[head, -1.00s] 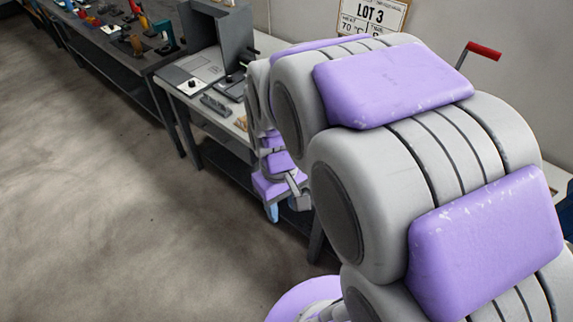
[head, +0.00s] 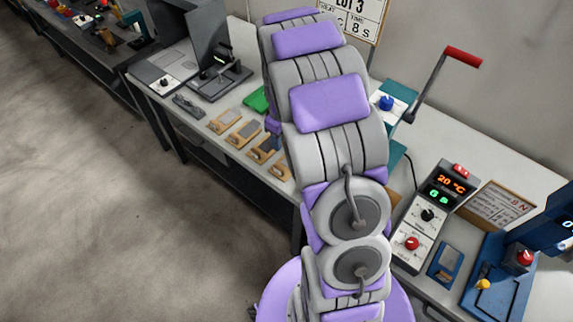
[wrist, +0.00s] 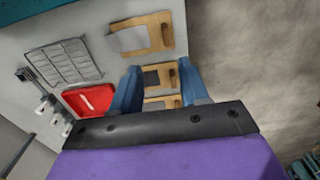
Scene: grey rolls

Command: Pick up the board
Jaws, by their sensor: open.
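Several small wooden boards lie in a row along the front of the bench, each with a grey or dark plate on it. In the head view one board (head: 223,121) is at the left of the row and another board (head: 244,133) is beside it; farther ones are partly hidden by my arm. In the wrist view a board with a light grey plate (wrist: 155,35) lies beyond my fingertips. A board with a dark plate (wrist: 160,77) shows between the blue fingers of my gripper (wrist: 163,78), which is open. Whether they touch it I cannot tell.
In the wrist view a red tray (wrist: 88,99) and a wire rack (wrist: 64,62) lie left of the boards. In the head view a control box (head: 431,215) and blue press (head: 505,270) stand right, a grey machine (head: 215,65) left. Floor (head: 90,190) is open.

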